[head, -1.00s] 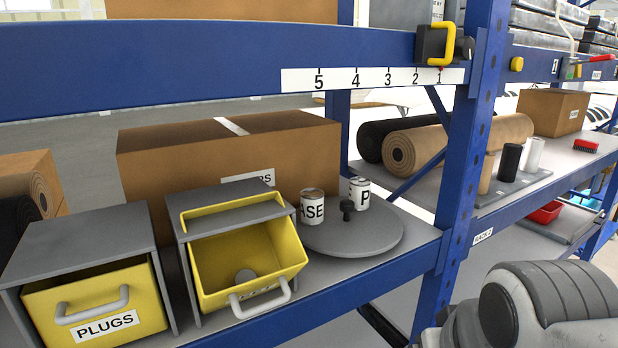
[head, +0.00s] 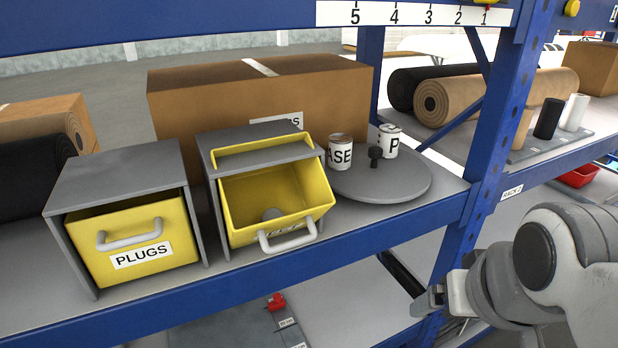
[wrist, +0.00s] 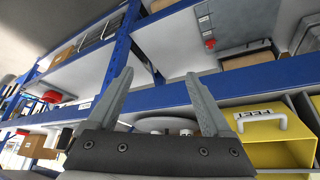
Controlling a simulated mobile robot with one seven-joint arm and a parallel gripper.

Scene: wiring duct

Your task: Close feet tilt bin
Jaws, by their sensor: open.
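The feet tilt bin (head: 240,213) is a yellow bin in a grey housing on the shelf. It is tilted forward and open, with a small round grey object visible inside. Its grey handle (head: 287,238) is at the front and partly covers the label. In the wrist view the bin (wrist: 275,150) is at the lower right, with its handle (wrist: 262,121) and an upside-down FEET label. My gripper (head: 430,298) is in front of the shelf, right of and lower than the bin, apart from it. In the wrist view its two fingers (wrist: 158,78) are spread with nothing between them.
A shut yellow PLUGS bin (head: 140,257) stands left of the feet bin. A round grey turntable (head: 385,188) with two cans stands to its right, near a blue rack post (head: 492,150). A large cardboard box (head: 200,105) stands behind. The space before the bins looks clear.

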